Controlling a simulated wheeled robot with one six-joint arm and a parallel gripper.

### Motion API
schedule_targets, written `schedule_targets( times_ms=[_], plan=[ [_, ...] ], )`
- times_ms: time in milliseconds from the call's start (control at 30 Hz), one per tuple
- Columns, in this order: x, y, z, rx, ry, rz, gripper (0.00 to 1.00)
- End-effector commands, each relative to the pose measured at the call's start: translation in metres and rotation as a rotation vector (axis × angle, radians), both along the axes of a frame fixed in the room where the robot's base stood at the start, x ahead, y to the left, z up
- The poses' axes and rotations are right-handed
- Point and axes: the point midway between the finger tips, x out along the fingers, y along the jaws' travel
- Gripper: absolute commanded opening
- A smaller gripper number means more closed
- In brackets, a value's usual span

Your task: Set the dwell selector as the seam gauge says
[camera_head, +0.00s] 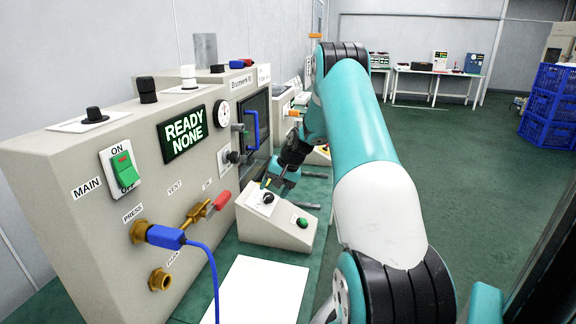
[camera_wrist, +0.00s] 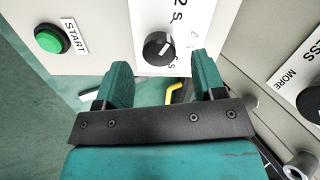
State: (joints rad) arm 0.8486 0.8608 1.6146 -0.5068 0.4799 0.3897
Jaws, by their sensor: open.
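The dwell selector appears to be the black knob (camera_wrist: 158,48) on a white scale plate, with "2 s" above it and other marks partly cut off or small. Its white pointer line slants to the upper right in the wrist view. It also shows as a small dark knob (camera_head: 268,198) on the sloped control box (camera_head: 270,228). My gripper (camera_wrist: 163,78) is open and empty, its two teal fingers apart, just short of the knob. In the head view my gripper (camera_head: 277,180) is above the box. A round dial (camera_head: 222,113) is on the panel; I cannot tell whether it is the seam gauge.
A green START button (camera_wrist: 50,38) is left of the knob. Another black knob (camera_wrist: 312,100), near "LESS" and "MORE", is at the right. The machine panel has a "READY NONE" display (camera_head: 183,134), a green switch (camera_head: 125,169) and a blue-cabled plug (camera_head: 165,237). White paper (camera_head: 262,290) lies in front.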

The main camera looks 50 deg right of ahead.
Motion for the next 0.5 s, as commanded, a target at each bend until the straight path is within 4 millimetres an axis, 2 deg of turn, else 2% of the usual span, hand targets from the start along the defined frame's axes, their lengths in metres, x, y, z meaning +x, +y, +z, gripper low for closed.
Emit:
schedule_targets(
  times_ms=[300, 500],
  plan=[
    [-0.033, -0.018, 0.073, -0.004, -0.003, -0.003, 0.63],
    [-0.049, -0.025, 0.109, -0.004, -0.003, -0.002, 0.63]
  ],
)
